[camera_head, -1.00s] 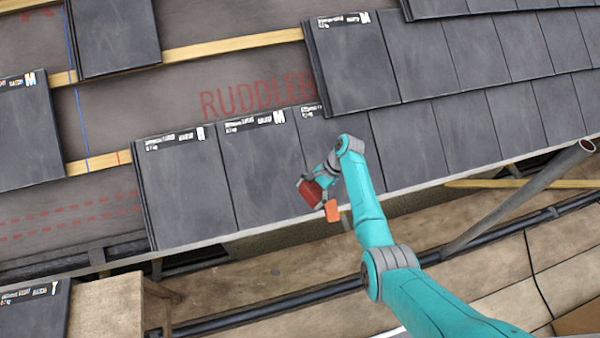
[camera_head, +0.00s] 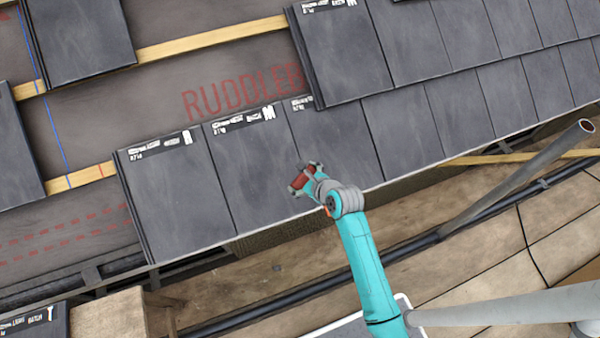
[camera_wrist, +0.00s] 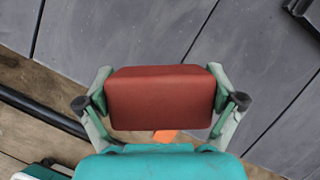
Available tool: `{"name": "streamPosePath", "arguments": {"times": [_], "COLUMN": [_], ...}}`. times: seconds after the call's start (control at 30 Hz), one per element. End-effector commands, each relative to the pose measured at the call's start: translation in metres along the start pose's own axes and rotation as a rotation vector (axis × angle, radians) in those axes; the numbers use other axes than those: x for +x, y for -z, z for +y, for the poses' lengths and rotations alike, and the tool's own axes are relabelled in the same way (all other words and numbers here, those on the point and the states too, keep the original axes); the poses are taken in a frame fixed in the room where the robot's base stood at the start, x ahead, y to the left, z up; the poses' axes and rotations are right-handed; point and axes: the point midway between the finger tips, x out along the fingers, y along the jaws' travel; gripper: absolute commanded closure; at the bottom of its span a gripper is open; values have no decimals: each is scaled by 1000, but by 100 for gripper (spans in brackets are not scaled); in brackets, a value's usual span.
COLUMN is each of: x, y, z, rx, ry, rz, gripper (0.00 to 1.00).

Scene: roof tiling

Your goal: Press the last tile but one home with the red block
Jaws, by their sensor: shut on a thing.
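My gripper (camera_head: 306,176) is shut on the red block (camera_head: 309,171), over the lower tile row near the seam between its second and third tiles from the left. In the wrist view the red block (camera_wrist: 160,97) sits between the two fingers and hides the tile surface behind it. I cannot tell whether the block touches a tile. The second tile from the left (camera_head: 245,175) lies between the left end tile (camera_head: 175,200) and the third tile (camera_head: 335,140). Their faces look dark and flat; I cannot tell how well they are seated.
The upper tile row (camera_head: 345,55) overlaps the lower row at right. Bare underlay (camera_head: 90,120) and a wooden batten (camera_head: 210,38) show at left. A grey pole (camera_head: 520,185) stands at right. Scaffold boards (camera_head: 270,265) and a dark pipe (camera_head: 290,292) run below the eave.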

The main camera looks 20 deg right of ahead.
Motion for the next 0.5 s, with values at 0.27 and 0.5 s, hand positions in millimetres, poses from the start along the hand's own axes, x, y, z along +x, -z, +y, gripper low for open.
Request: {"name": "streamPosePath", "arguments": {"times": [0.27,0.5], "x": [11,34], "y": [4,13], "z": [0,-1], "rx": [8,7], "ry": [9,9], "rz": [0,0], "gripper": [70,70]}}
